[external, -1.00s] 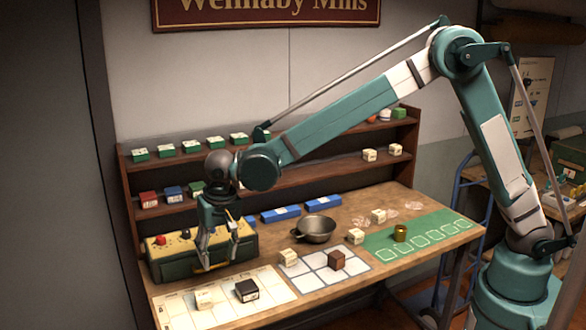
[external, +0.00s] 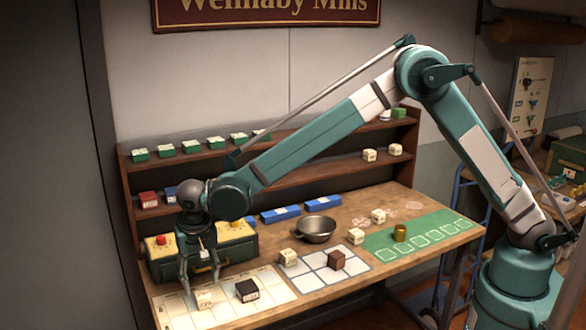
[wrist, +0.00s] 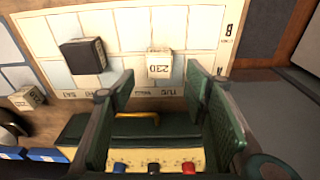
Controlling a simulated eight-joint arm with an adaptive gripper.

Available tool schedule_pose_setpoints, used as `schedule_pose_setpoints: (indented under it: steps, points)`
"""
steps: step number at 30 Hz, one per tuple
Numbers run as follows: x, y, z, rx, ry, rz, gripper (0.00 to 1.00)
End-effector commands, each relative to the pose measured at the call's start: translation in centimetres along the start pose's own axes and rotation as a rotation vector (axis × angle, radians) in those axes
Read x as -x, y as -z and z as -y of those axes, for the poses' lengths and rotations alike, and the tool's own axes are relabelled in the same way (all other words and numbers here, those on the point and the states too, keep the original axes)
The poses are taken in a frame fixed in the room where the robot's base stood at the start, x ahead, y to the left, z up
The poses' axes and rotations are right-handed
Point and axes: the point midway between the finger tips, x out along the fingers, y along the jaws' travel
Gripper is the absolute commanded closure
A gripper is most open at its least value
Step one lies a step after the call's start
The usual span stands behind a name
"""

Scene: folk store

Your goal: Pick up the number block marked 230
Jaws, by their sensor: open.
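The cream block marked 230 (wrist: 159,66) lies on the white calendar-like sheet, its number readable in the wrist view. In the external view the same cream block (external: 204,300) sits near the sheet's left end. My gripper (external: 202,281) is open and empty, pointing down, just behind and above the block. In the wrist view the block shows beyond the gap between my gripper's fingers (wrist: 158,88). A black block with a pale side (external: 246,291) stands just right of it; it also shows in the wrist view (wrist: 84,55).
A green and yellow box with buttons (external: 233,247) stands close behind my gripper. A metal pan (external: 316,229), a brown block (external: 336,260) and several cream blocks are further right. The shelf (external: 280,184) runs along the back. The sheet's right part is clear.

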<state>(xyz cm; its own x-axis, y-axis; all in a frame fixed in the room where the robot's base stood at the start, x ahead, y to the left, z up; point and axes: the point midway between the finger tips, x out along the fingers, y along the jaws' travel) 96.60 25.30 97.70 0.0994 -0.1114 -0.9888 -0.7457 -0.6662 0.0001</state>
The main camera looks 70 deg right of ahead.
Motion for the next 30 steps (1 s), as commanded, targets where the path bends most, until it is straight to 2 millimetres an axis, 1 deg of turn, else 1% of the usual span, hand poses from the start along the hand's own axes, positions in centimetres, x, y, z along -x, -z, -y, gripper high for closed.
schedule_pose_setpoints:
  steps: [11, 23, 26, 30]
  points:
    - [-2.4, 0.0, 0.0, 0.000, 0.000, 0.000, 0.54]
    - [-2.7, 0.0, 0.0, 0.000, 0.000, 0.000, 0.54]
    - [-3.2, 0.0, -0.1, 0.000, 0.000, 0.000, 0.54]
    - [-4.6, 0.0, -0.1, 0.000, 0.000, 0.000, 0.54]
